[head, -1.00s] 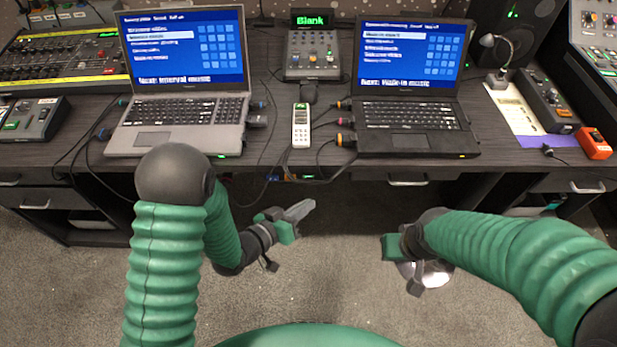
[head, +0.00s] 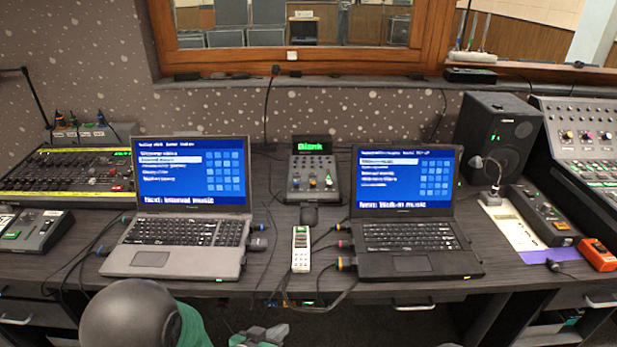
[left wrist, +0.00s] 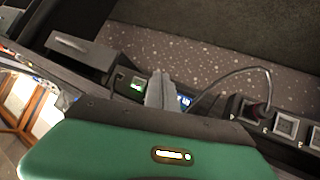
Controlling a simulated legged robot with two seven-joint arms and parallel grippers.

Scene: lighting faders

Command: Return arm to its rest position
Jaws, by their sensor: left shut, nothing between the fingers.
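My left arm comes in at the bottom of the head view, its dark round joint in front of the desk's front edge. My left gripper (head: 272,334) is low at the bottom edge, below the desk top and apart from it. Its grey fingers are shut and empty, and they also show in the left wrist view (left wrist: 159,92). The rest of the left arm is cut off by the frame. My right gripper is out of the head view.
The desk (head: 385,288) holds a silver laptop (head: 150,258), a black laptop (head: 408,263), a small fader box (head: 311,175) reading "Blank", and a white remote (head: 300,250). Cables hang over the front edge. A speaker (head: 497,140) and mixing consoles stand at the sides.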

